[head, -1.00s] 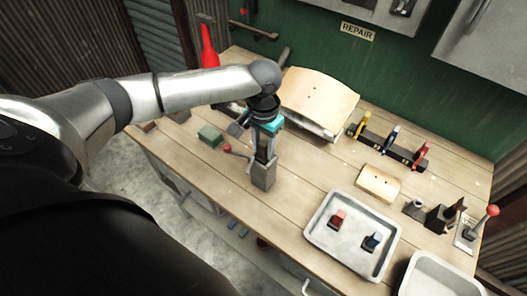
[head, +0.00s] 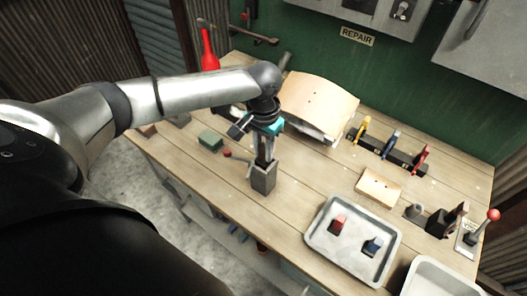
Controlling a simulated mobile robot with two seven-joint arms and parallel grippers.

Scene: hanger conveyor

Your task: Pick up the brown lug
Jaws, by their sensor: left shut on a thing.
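My left gripper (head: 264,158) comes down from the left arm over the bench, just above a dark grey block (head: 263,179). Its jaws are shut on a small part that its fingers and the block hide almost wholly. I take this part to be the brown lug, as no brown lug shows clearly elsewhere, but its colour cannot be seen. A red lug (head: 338,225) and a blue lug (head: 372,246) sit apart in the grey tray (head: 318,243). My right gripper is not in view.
A red-knobbed lever (head: 227,153) and a green block (head: 211,140) lie left of the gripper. A curved wooden panel (head: 318,100) stands behind it. A rack with coloured clips (head: 388,152) and a red-knobbed fixture (head: 492,215) are to the right. Bench between block and tray is clear.

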